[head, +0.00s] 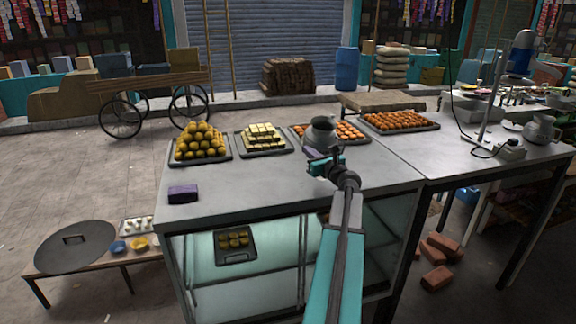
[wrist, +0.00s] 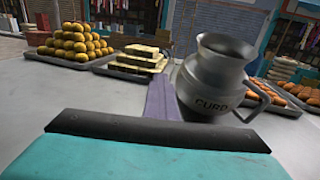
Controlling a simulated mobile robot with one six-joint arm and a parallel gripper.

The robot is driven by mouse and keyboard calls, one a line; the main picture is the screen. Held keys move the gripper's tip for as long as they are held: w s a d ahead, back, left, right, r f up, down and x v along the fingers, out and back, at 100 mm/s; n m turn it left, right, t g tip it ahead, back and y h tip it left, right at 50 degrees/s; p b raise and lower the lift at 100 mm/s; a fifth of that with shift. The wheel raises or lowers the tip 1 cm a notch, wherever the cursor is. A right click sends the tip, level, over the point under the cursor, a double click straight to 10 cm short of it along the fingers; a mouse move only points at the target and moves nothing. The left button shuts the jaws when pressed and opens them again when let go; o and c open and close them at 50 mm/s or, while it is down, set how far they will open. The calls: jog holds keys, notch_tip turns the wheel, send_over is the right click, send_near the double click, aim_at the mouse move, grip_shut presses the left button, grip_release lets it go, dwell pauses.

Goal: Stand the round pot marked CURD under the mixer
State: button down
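The round grey metal pot marked CURD (wrist: 212,85) has a flared rim and a side handle, and leans in the tilted wrist view. A purple strip (wrist: 162,98), perhaps a finger, lies along the pot's left side. The second finger is not clear, so I cannot tell whether the pot is gripped or resting. The mixer (head: 521,54), with a blue head on a pole, stands on the right-hand table (head: 470,160).
Trays of yellow balls (head: 199,145), pale blocks (head: 262,140) and orange sweets (head: 400,121) line the counter's back. Another grey pot (head: 541,131) stands far right, near the mixer's base. The counter front is mostly clear.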

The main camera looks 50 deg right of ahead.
jog(key=c, duration=2.5)
grip_release()
jog(key=o, duration=0.4)
jog(key=shift+s, duration=0.1)
jog(key=b+v, duration=0.2)
jog(key=v, duration=0.3)
jog(key=b+v, duration=0.2)
jog(key=v, duration=0.4)
jog(key=shift+s+a, duration=0.1)
jog(key=shift+a, duration=0.25)
jog(key=shift+v, duration=1.1)
jog(key=shift+r, duration=0.15)
